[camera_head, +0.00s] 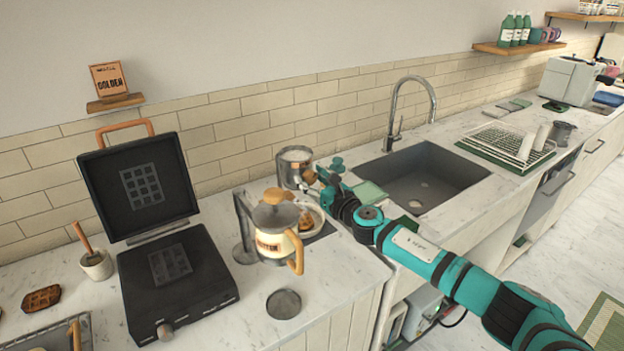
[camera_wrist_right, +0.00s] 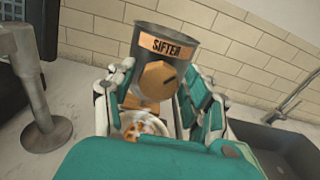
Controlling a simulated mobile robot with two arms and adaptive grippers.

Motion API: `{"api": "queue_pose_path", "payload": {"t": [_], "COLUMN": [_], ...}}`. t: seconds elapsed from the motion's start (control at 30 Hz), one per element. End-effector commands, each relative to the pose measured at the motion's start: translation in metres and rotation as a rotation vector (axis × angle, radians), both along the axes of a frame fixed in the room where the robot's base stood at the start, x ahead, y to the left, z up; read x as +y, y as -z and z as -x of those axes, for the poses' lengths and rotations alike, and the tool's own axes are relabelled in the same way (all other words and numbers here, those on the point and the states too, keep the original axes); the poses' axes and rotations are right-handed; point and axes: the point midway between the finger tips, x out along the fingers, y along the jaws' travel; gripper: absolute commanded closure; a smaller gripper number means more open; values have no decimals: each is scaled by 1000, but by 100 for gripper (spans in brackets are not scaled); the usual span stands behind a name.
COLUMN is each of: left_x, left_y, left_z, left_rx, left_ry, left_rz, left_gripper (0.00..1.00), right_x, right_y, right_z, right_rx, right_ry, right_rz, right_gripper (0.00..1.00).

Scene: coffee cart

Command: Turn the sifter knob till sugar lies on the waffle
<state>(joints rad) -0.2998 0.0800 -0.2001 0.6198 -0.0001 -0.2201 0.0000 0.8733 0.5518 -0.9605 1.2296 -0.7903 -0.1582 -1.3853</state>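The metal sifter (camera_head: 296,167) stands raised near the back wall, with white powder in its open top. Its labelled front (camera_wrist_right: 165,45) and round orange knob (camera_wrist_right: 157,80) show in the right wrist view. My right gripper (camera_head: 322,182) is at the sifter's right side. In the wrist view its fingers (camera_wrist_right: 158,90) stand apart on either side of the knob, with narrow gaps visible. Below the sifter, a waffle (camera_head: 306,222) lies on a plate (camera_head: 318,213), partly hidden by the jug. I cannot tell whether sugar lies on it. My left gripper is out of view.
A cream jug (camera_head: 275,232) with an orange handle stands in front of the sifter. An open waffle iron (camera_head: 178,280) is at the left. A round dark disc (camera_head: 284,304) lies near the counter edge. The sink (camera_head: 425,178) is to the right.

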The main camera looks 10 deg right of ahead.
Motion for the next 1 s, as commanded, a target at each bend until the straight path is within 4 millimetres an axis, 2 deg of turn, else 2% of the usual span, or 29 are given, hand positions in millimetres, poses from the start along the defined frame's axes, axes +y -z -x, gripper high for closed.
{"api": "queue_pose_path", "payload": {"t": [0.03,0.3,0.67,1.0], "left_x": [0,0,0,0], "left_y": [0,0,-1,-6], "left_z": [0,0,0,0], "left_rx": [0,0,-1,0], "left_ry": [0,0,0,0], "left_rz": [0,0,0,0], "left_gripper": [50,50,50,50], "right_x": [0,0,0,-1], "right_y": [0,0,0,0], "right_z": [0,0,0,0], "right_rx": [0,0,21,106], "right_ry": [0,0,0,0], "right_rz": [0,0,-56,-291], "right_gripper": [57,92,94,94]}}
